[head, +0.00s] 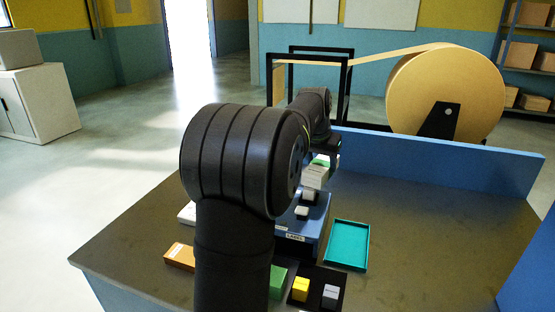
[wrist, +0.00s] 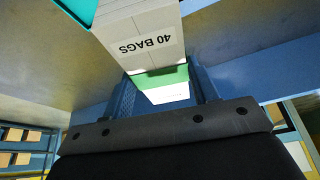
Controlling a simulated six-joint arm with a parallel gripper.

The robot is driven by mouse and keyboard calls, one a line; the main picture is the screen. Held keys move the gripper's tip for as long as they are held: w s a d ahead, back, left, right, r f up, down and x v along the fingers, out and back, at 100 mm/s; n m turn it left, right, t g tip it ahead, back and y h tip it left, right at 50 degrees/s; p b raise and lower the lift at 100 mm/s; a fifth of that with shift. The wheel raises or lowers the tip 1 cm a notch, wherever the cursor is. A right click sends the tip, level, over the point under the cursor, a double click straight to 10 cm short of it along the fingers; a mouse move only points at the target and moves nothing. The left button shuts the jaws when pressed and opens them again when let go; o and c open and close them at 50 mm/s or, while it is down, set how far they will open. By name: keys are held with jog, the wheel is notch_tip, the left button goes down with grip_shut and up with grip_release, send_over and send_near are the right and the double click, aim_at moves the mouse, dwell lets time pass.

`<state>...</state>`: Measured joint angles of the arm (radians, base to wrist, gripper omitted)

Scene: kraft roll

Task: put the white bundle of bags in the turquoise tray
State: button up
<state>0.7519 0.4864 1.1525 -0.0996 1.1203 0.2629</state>
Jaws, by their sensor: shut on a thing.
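The white bundle of bags (head: 315,178) is in my gripper (head: 322,158), beyond my dark arm in the head view. In the wrist view the bundle (wrist: 145,35) reads "40 BAGS" upside down and has a green band. The gripper (wrist: 163,88) is shut on it, one finger on each side. The turquoise tray (head: 347,246) lies on the dark table, nearer and to the right of the bundle, and looks empty. A turquoise corner (wrist: 73,12) shows at the top left of the wrist view. The bundle's exact height is unclear.
A blue device (head: 304,233) with small white blocks on top stands left of the tray. An orange pack (head: 180,256), a green block (head: 277,282), a yellow block (head: 300,289) and a grey block (head: 330,293) are in front. The table right of the tray is clear, up to a blue panel (head: 440,160).

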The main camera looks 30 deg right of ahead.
jog(key=shift+s+d+f+n+t+y, duration=0.1)
jog(key=shift+s+d+f+n, duration=0.3)
jog(key=shift+s+f, duration=2)
jog(key=shift+s+d+f+n+t+y, duration=0.1)
jog(key=shift+s+d+f+n, duration=0.25)
jog(key=shift+s+f, duration=2.05)
jog(key=shift+s+d+f+n+t+y, duration=0.1)
jog(key=shift+s+d+f+n, duration=0.25)
jog(key=shift+s+f, duration=2)
jog(key=shift+w+a+f, duration=0.1)
jog(key=shift+w+f, duration=0.1)
jog(key=shift+f, duration=0.85)
jog(key=o, duration=1.1)
jog(key=v, duration=1.7)
jog(key=shift+r, duration=0.2)
